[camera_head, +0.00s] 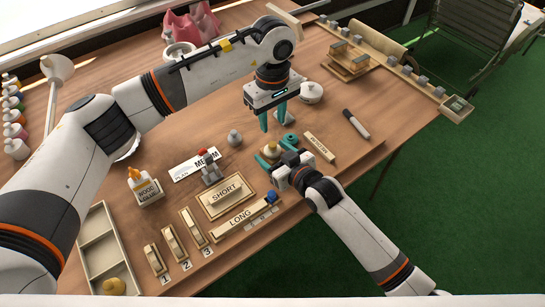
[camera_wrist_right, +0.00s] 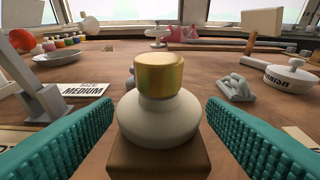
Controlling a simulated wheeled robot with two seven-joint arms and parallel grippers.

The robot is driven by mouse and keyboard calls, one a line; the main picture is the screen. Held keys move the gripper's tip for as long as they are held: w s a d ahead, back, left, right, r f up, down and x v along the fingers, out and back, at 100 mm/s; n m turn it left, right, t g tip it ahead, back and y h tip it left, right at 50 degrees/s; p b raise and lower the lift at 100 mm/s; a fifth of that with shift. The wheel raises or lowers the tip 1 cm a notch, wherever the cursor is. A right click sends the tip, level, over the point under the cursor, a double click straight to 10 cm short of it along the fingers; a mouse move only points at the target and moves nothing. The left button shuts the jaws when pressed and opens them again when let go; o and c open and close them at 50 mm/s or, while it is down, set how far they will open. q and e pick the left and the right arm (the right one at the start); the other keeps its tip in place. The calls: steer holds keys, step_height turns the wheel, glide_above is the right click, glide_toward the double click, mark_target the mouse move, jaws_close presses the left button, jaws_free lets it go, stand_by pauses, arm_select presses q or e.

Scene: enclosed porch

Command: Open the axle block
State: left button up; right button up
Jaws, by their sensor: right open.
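I cannot tell for certain which thing is the axle block. A brown block bearing a rounded white piece with a gold cap (camera_wrist_right: 158,75) stands upright in the right wrist view; its gold top (camera_head: 271,148) also shows in the head view. My right gripper (camera_head: 276,152) is open, with its teal fingers on either side of this piece; I see no clear contact. My left gripper (camera_head: 273,117) points down above the table behind it, fingers apart, with nothing seen held. A grey stand with a red knob (camera_head: 207,165) is to the left.
SHORT (camera_head: 226,191) and LONG (camera_head: 240,221) labelled wooden pieces lie near the front edge, beside numbered slots. A glue bottle (camera_head: 145,188), a white lidded pot (camera_head: 311,92), a marker (camera_head: 356,124) and a wooden stand (camera_head: 345,65) are around.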

steer(key=shift+w+a+f, duration=0.1)
steer(key=shift+w+a, duration=0.15)
steer(key=shift+c, duration=0.4)
steer(key=c, duration=1.2)
steer(key=o, duration=1.3)
